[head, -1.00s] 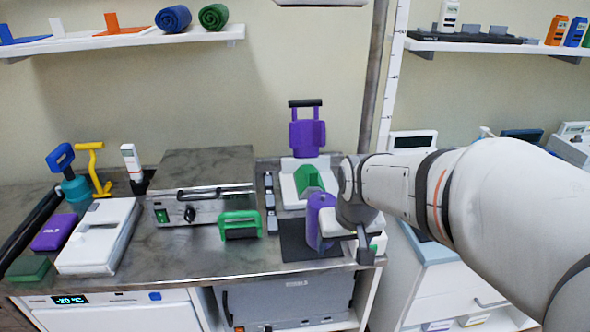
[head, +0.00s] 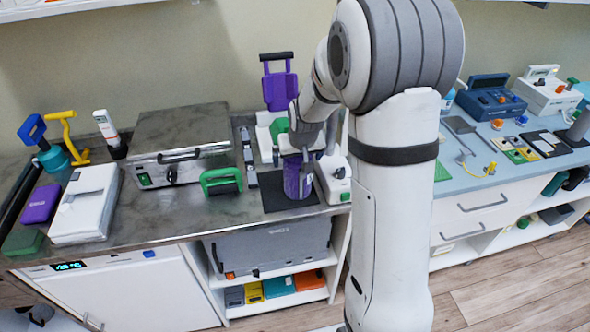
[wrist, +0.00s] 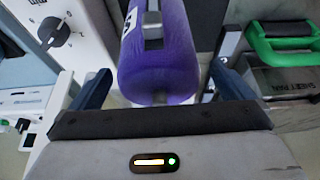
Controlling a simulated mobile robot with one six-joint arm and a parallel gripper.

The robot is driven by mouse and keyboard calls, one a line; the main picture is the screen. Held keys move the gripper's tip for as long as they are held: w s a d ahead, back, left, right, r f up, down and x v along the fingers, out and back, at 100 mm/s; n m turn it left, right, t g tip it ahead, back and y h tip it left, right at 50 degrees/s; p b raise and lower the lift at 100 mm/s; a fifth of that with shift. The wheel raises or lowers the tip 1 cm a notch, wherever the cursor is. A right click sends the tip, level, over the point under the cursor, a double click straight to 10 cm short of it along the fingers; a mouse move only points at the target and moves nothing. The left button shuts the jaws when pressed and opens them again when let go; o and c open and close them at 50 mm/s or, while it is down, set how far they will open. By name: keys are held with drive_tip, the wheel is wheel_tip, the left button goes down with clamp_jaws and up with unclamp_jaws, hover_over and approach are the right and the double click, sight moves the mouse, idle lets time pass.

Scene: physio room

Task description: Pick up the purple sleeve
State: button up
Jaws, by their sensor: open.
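The purple sleeve (head: 298,180) stands upright on a dark mat (head: 276,194) near the front edge of the worktop. It is partly hidden behind my gripper (head: 308,160), which is right at it in the head view. My gripper's dark blue fingers (wrist: 160,85) are open, one on each side of the sleeve, with a gap visible at each side.
A green-handled block (head: 221,181) stands left of the mat; its handle also shows in the wrist view (wrist: 285,42). A white device with a knob (head: 336,180) stands close on the right. Behind is a white machine with a purple back (head: 280,91). A metal-topped box (head: 181,135) is further left.

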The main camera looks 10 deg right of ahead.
drive_tip(key=shift+p+x, duration=0.3)
drive_tip(key=shift+x, duration=1.35)
drive_tip(key=shift+c, duration=0.4)
drive_tip(key=shift+r, duration=0.1)
drive_tip(key=c, duration=1.2)
